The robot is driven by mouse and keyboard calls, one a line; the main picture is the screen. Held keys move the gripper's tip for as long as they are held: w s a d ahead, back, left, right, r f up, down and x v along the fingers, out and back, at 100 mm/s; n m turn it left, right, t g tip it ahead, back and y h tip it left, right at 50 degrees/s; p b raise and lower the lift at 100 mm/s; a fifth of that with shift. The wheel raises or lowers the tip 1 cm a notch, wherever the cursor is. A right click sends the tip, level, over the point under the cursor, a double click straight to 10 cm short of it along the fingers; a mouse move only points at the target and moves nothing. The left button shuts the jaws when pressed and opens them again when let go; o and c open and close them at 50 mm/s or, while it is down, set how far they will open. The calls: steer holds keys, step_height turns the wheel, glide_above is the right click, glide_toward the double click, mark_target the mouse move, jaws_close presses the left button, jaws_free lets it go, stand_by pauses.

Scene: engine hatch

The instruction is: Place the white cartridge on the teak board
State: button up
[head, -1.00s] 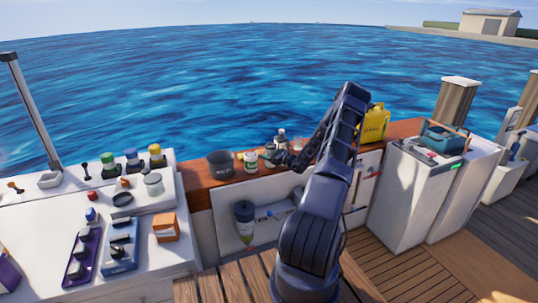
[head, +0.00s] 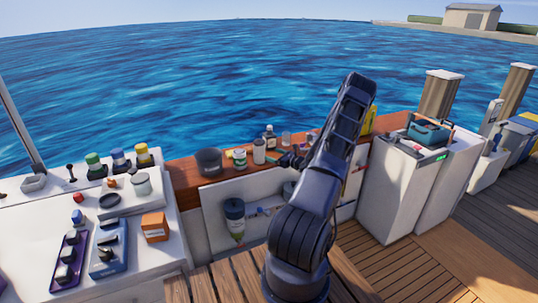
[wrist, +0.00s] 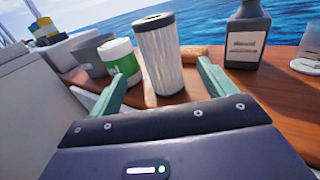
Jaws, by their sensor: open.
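The white cartridge (wrist: 158,55), a pale ribbed cylinder with a dark top, stands upright on the brown wooden ledge (wrist: 278,88), which looks like the teak board. In the head view the cartridge (head: 259,151) stands between a white-green jar and a dark bottle. My gripper (wrist: 162,76) is open, with its green fingers spread to either side of the cartridge's lower part. The cartridge appears just beyond the fingertips, with no visible contact. In the head view my gripper (head: 283,160) is small and partly hidden by the arm.
A white-green jar (wrist: 121,62) and a grey pot (wrist: 90,55) stand left of the cartridge. A dark bottle (wrist: 245,38) and a clear glass (wrist: 306,55) stand to the right. A light wooden piece (wrist: 194,52) lies behind. Water lies beyond the ledge.

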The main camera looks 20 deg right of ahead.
steer(key=s+a+r+n+g, duration=0.4)
steer(key=s+a+r+n, duration=0.15)
steer(key=a+r, duration=0.25)
steer(key=s+a+r+n+g+y, duration=0.1)
steer(key=s+a+r+n+g, duration=0.3)
steer(key=a+r+n, duration=0.3)
steer(key=s+a+r+n+g, duration=0.5)
steer(key=a+r, duration=0.4)
steer(key=s+a+r+n+g+h, duration=0.1)
steer(key=s+a+r+n+h, duration=0.2)
steer(key=s+r, duration=0.3)
steer(key=s+a+r+n+h, duration=0.2)
steer(key=s+r+n, duration=0.1)
steer(key=s, duration=0.5)
steer(key=s+d+r+n+t+h, duration=0.1)
steer(key=s+r+n+h, duration=0.1)
steer(key=s, duration=0.6)
steer(key=s+d+r+n+t+h, duration=0.1)
steer(key=s+r+n+t+h, duration=0.1)
steer(key=s, duration=0.6)
steer(key=shift+s+d+r+n+h, duration=0.15)
steer(key=shift+s+r+n+h, duration=0.15)
steer(key=shift+r+n+h, duration=0.55)
